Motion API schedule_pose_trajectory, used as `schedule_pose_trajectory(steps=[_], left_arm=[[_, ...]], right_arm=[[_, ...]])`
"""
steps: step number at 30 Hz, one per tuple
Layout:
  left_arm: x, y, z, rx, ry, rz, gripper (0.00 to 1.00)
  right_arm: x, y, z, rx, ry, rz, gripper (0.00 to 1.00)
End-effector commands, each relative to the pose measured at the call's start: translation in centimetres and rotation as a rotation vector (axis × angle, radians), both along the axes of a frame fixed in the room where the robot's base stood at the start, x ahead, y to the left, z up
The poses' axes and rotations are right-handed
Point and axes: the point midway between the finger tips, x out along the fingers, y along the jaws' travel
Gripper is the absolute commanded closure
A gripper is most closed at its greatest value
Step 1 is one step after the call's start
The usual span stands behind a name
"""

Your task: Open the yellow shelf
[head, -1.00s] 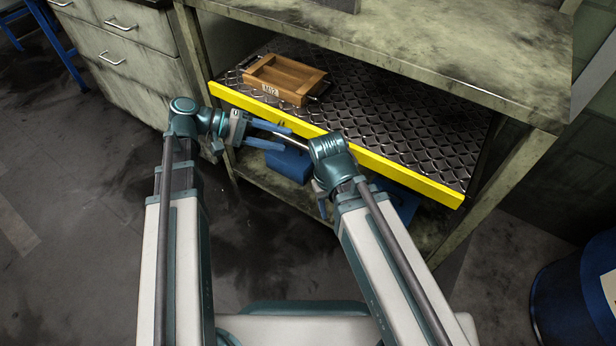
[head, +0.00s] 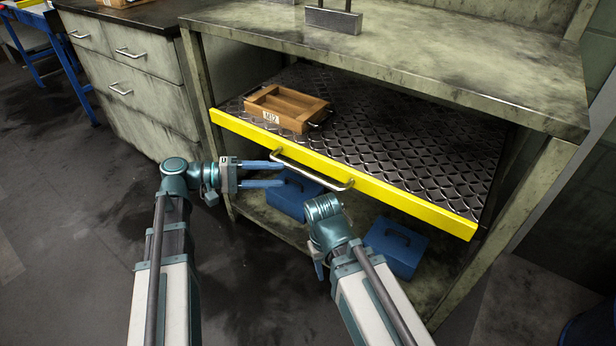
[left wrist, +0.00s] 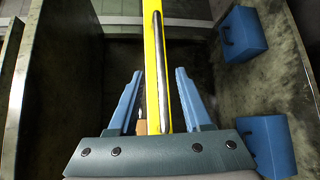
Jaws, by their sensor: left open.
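The yellow shelf has a yellow front edge (head: 420,204) and a dark diamond-plate surface, under a worn bench top. A metal handle (head: 312,172) is fixed to its front. My left gripper (head: 284,174) is open and empty, close to the handle's left end in the head view. In the left wrist view the handle (left wrist: 160,60) and yellow front (left wrist: 152,40) run lengthwise between the two blue fingers, with no clear contact visible. My right gripper (head: 318,265) points down in front of the lower shelf; its jaws are mostly hidden by its wrist.
A wooden box (head: 286,106) labelled M12 sits on the shelf's left part. Blue boxes (head: 397,248) stand on the lower shelf below. Bench legs flank the shelf, and a grey drawer cabinet (head: 130,75) stands to the left. The floor at front left is clear.

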Motion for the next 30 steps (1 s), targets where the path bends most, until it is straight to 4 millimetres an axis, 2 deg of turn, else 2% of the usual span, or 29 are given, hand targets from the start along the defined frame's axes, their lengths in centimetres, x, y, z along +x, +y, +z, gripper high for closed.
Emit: schedule_pose_trajectory(steps=[1, 6, 12, 18, 28, 30], left_arm=[[0.0, -1.3, -0.3, 0.0, 0.001, -0.005, 0.5], [0.6, -4.5, -0.8, 0.0, 0.0, -0.004, 0.5], [1.0, -7.4, -1.2, 0.001, 0.0, -0.003, 0.5], [1.3, -8.7, -1.3, 0.001, 0.0, -0.001, 0.5], [1.3, -8.9, -1.3, 0.0, 0.0, 0.0, 0.5], [1.3, -8.9, -1.3, 0.0, 0.0, 0.0, 0.61]], right_arm=[[0.0, 0.0, -0.3, 0.0, 0.0, -0.001, 0.5], [0.0, 0.0, -0.8, 0.0, 0.0, -0.001, 0.5], [0.0, 0.0, -1.2, 0.0, -0.001, -0.001, 0.5], [0.0, 0.0, -1.3, 0.0, -0.001, -0.001, 0.5], [0.0, 0.0, -1.3, 0.0, -0.001, -0.001, 0.5], [0.0, 0.0, -1.3, 0.0, -0.001, -0.001, 0.5]])
